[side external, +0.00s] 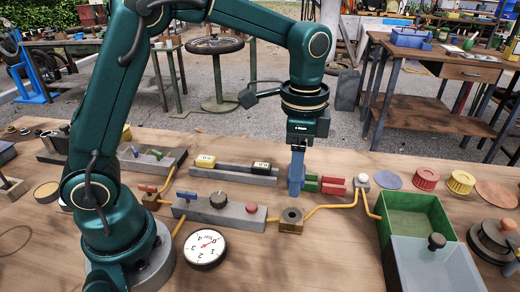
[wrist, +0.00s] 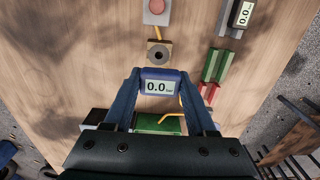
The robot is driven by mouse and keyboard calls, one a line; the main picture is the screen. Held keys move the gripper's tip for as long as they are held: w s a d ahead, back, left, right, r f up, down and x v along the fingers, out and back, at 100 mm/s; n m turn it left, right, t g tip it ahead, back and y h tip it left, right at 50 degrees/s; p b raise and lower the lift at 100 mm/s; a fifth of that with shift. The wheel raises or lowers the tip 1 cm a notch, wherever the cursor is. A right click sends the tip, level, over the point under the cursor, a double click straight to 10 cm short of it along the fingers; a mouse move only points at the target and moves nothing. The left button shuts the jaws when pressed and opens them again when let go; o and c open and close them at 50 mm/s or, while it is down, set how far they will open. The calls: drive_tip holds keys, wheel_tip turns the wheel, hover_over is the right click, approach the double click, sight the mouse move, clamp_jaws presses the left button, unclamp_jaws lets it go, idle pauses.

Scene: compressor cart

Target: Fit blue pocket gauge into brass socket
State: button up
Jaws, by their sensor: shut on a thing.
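The blue pocket gauge (wrist: 159,74) has a white display reading 0.0 and sits between my fingers in the wrist view. My gripper (wrist: 158,80) is shut on it, one blue finger on each side. In the side view my gripper (side external: 296,190) points down above the bench, and the gauge cannot be told apart from the blue fingers. The brass socket (side external: 284,227) is a square block with a dark round hole, in front of my gripper and apart from it.
A grey valve block (side external: 234,217) with a black knob and red button stands left of the socket. A yellow pipe (side external: 338,206) runs right from it. A grey rack (side external: 232,174) holds yellow and black gauges behind. Green and red blocks (side external: 333,186) stand close to my gripper. A green bin (side external: 413,201) is at right.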

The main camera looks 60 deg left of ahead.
drive_tip(key=shift+d, duration=0.1)
idle(0.3)
drive_tip(key=shift+f, duration=2.9)
drive_tip(key=shift+f, duration=1.1)
drive_tip(key=o, duration=1.4)
drive_tip(key=shift+o, duration=0.2)
drive_tip(key=shift+r, duration=2.55)
